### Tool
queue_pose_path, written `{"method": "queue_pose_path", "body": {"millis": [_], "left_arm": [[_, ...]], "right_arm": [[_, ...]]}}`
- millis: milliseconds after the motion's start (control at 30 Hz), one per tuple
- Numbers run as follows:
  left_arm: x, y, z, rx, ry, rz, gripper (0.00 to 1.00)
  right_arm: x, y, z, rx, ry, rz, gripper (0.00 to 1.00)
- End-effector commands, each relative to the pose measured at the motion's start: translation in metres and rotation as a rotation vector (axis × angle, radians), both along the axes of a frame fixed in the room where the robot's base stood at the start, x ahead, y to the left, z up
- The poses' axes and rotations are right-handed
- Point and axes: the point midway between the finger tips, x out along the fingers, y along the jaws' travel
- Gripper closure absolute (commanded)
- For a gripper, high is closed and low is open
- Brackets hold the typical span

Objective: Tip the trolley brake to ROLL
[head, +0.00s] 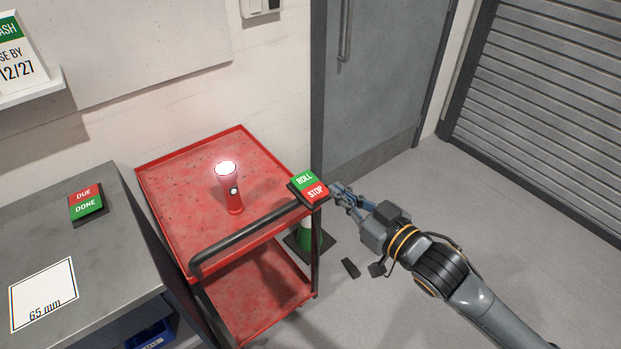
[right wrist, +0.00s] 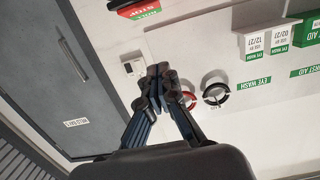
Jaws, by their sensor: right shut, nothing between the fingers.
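The trolley brake (head: 309,187) is a two-part rocker on the trolley's right corner, with a green ROLL half and a red STOP half. I cannot tell which half is pressed down. In the right wrist view the brake (right wrist: 146,9) shows at the top edge. The red trolley (head: 180,215) stands beside the grey counter. My right gripper (head: 341,191) is shut and empty, just right of the STOP half; I cannot tell whether it touches. Its closed fingers also show in the right wrist view (right wrist: 160,76). My left gripper is out of view.
A lit red torch (head: 232,191) stands on the trolley top, behind the black handle (head: 245,236). A DUE/DONE rocker (head: 87,204) sits on the counter. The floor at right is mostly clear.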

Motion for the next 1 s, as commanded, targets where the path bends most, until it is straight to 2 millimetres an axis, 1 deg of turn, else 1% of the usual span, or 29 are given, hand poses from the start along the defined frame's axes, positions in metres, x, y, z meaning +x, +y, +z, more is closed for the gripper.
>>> {"method": "queue_pose_path", "body": {"millis": [167,267,367,733,800,833,1000], "left_arm": [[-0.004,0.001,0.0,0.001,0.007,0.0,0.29],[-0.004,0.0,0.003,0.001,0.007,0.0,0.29],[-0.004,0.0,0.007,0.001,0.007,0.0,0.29],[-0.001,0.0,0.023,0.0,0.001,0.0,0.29],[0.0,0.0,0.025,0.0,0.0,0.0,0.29],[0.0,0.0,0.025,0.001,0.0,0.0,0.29],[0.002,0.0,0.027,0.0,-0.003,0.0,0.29]], "right_arm": [[0.002,0.001,0.0,0.001,-0.001,-0.001,1.0],[0.008,0.005,0.0,0.001,-0.002,-0.002,1.0],[0.021,0.014,0.0,0.002,-0.003,-0.002,1.0],[0.083,0.06,-0.008,0.001,-0.001,-0.001,1.0],[0.083,0.06,-0.024,-0.002,0.005,-0.002,1.0],[0.083,0.06,-0.029,-0.002,0.006,-0.003,1.0],[0.085,0.061,-0.046,-0.001,0.001,-0.003,1.0]]}}
